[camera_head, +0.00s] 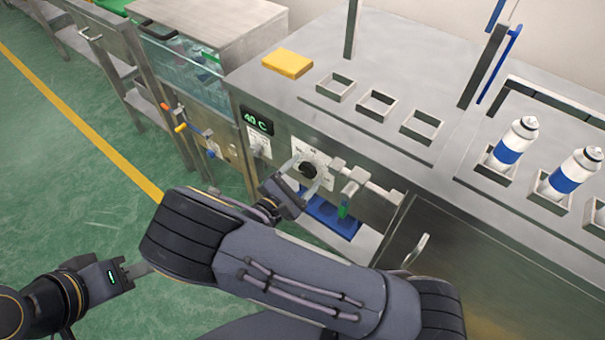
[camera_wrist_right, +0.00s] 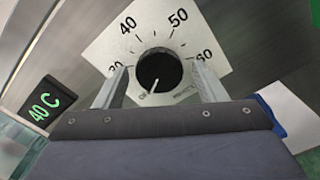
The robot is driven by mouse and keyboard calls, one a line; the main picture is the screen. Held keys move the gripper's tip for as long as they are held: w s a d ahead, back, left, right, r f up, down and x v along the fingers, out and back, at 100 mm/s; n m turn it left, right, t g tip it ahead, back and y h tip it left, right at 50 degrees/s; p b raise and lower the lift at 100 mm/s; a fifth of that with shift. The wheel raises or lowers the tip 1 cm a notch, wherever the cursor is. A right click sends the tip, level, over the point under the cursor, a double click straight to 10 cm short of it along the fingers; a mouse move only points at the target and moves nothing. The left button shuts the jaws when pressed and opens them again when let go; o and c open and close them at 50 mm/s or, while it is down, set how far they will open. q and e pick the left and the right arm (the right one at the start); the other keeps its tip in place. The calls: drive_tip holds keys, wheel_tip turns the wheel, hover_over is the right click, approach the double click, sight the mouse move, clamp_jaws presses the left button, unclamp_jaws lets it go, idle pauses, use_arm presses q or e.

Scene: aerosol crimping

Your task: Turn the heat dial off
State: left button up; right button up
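The heat dial (camera_head: 308,170) is a black round knob on a white scale plate on the machine's front. In the right wrist view, the dial (camera_wrist_right: 160,70) has a white pointer line aimed down and slightly left, near the small "OFF" lettering. The scale plate (camera_wrist_right: 128,50) shows 40, 50 and 60. My right gripper (camera_wrist_right: 159,82) is open, with one finger on each side of the dial and visible gaps to it. My right gripper also shows in the head view (camera_head: 304,180). My left gripper (camera_head: 138,270) is low at the left, away from the machine; its opening is unclear.
A display (camera_head: 258,121) left of the dial reads 40 C. White and blue cans (camera_head: 513,146) stand in square holders. A yellow sponge (camera_head: 287,63) lies on top.

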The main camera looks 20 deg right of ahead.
drive_tip(key=v, duration=0.7)
drive_tip(key=shift+s+a, duration=0.25)
drive_tip(key=shift+a, duration=0.1)
idle(0.4)
